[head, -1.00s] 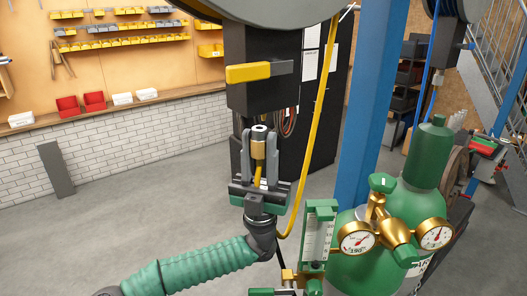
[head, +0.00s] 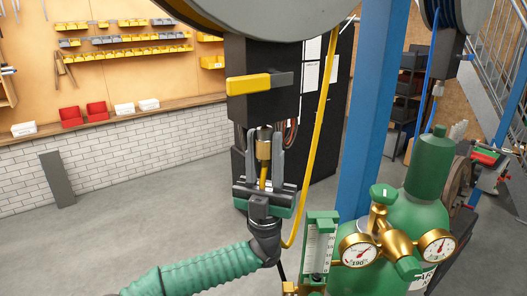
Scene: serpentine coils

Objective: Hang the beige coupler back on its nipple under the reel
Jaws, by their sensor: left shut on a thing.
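The beige coupler (head: 263,148), brass-coloured with a yellow hose (head: 314,150), stands upright between the grey fingers of my left gripper (head: 264,156). The gripper points up and is shut on it. The coupler's top is right under the black block (head: 258,106) with a yellow lever (head: 249,84), below the large grey reel (head: 260,16). The nipple is not clearly visible; a dark part shows at the coupler's top, and I cannot tell whether they are joined. My right gripper is not in view.
A green gas cylinder (head: 432,165) with brass gauges (head: 358,250) and a flowmeter (head: 319,248) stands close on the right. A blue post (head: 371,110) rises behind it. Red and white bins (head: 97,111) line the back shelf.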

